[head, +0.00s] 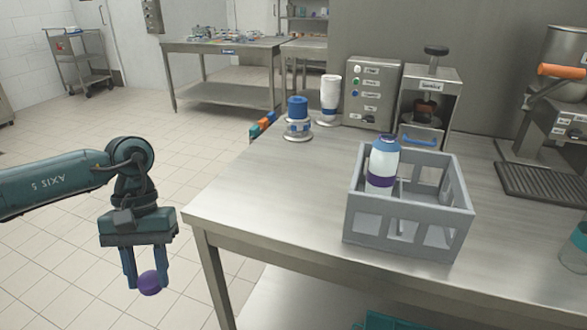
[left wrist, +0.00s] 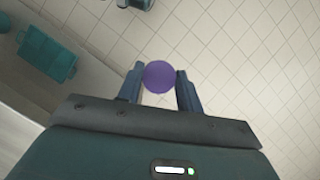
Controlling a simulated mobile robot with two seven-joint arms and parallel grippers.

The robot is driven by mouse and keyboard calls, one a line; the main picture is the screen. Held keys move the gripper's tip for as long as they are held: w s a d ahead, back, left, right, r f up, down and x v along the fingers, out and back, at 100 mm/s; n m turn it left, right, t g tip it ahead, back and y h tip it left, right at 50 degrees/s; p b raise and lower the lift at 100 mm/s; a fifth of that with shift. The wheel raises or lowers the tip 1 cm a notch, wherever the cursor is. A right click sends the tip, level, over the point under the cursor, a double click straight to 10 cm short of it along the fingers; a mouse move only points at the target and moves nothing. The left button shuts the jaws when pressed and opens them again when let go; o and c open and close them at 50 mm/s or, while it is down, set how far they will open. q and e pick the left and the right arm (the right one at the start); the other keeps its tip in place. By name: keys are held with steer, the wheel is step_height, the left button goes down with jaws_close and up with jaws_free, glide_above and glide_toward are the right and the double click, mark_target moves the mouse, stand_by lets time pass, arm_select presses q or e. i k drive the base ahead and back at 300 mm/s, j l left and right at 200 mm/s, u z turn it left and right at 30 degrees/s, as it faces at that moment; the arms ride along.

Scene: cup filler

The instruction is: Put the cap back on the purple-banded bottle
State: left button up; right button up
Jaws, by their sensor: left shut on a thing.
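My left gripper (head: 139,276) hangs over the floor to the left of the table, pointing down. It is shut on a round purple cap (head: 150,283). In the left wrist view the purple cap (left wrist: 159,77) sits between the two fingertips (left wrist: 158,84). The purple-banded bottle (head: 381,166) stands upright in a grey crate (head: 408,222) on the table. It is white with a purple band and has a blue top part; whether its mouth is open is too small to tell. My right gripper is not in view.
The steel table (head: 290,205) has free room left of the crate. A blue-topped container (head: 298,118) and a white bottle (head: 330,97) stand behind on round bases. A control box (head: 372,92) and a press (head: 430,97) stand at the back. A teal bin (left wrist: 46,55) is below.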

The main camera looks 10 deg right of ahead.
mark_target(386, 152)
steer(key=i+j+u, duration=0.15)
steer(key=j, duration=0.15)
steer(key=i+j+u, duration=0.15)
steer(key=j+z, duration=0.15)
steer(key=z, duration=0.3)
steer(key=i+j+z, duration=0.1)
steer(key=j+z, duration=0.15)
steer(key=z, duration=0.2)
steer(key=j+z, duration=0.15)
steer(key=z, duration=0.25)
steer(key=j+z, duration=0.2)
steer(key=z, duration=0.15)
steer(key=i+j+z, duration=0.1)
steer(key=j+z, duration=0.2)
steer(key=l, duration=0.1)
